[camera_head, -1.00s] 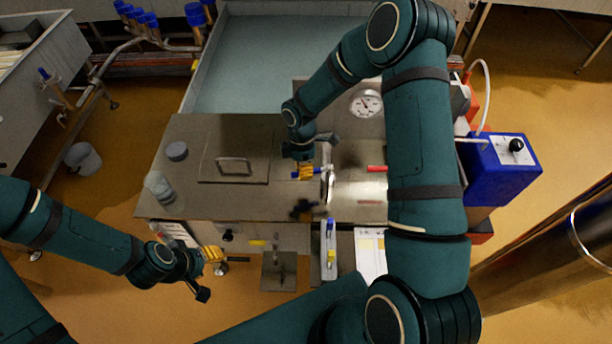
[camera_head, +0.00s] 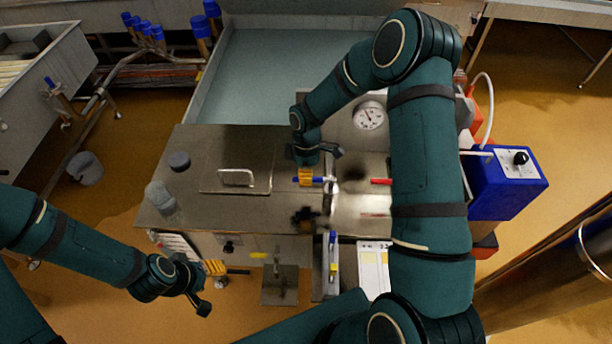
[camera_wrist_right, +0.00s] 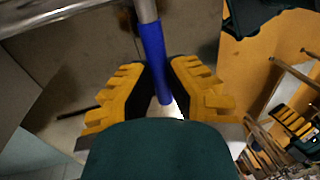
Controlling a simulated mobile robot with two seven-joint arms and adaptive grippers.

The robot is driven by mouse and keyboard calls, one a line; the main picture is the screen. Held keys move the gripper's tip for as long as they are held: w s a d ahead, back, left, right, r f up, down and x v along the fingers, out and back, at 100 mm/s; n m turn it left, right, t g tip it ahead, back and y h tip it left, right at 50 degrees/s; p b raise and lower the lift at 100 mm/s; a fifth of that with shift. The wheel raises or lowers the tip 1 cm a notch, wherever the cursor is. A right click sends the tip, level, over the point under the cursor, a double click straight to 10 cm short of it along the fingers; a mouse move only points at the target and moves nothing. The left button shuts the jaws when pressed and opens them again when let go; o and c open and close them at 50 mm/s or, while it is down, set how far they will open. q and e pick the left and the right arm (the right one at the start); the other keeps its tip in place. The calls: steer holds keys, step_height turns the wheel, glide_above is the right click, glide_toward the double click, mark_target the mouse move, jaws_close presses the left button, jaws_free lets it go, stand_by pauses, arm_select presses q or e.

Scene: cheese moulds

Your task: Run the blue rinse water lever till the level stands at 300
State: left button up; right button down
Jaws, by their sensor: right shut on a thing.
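The blue lever (camera_head: 318,179) sits on a metal fitting at the right part of the steel worktop. My right gripper (camera_head: 306,178) is at this lever; in the right wrist view its yellow-ribbed fingers (camera_wrist_right: 160,95) stand on both sides of the blue lever sleeve (camera_wrist_right: 152,55) and are shut on it. A red lever (camera_head: 381,181) is to the right of it. A round dial gauge (camera_head: 368,115) stands behind; its reading is too small to tell. No water level at 300 can be made out. My left gripper (camera_head: 208,286) hangs empty in front of the worktop at lower left, its fingers apart.
A lidded hatch (camera_head: 237,178), a dark puck (camera_head: 179,161) and a clear beaker (camera_head: 160,197) are on the worktop's left. A blue box with a black knob (camera_head: 505,183) is at the right. A large basin (camera_head: 275,75) lies behind.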

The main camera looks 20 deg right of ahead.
steer(key=c, duration=0.9)
jaws_free()
steer(key=shift+f, duration=0.15)
step_height(320, 180, up, 12)
steer(key=w+d, duration=0.1)
steer(key=w, duration=0.1)
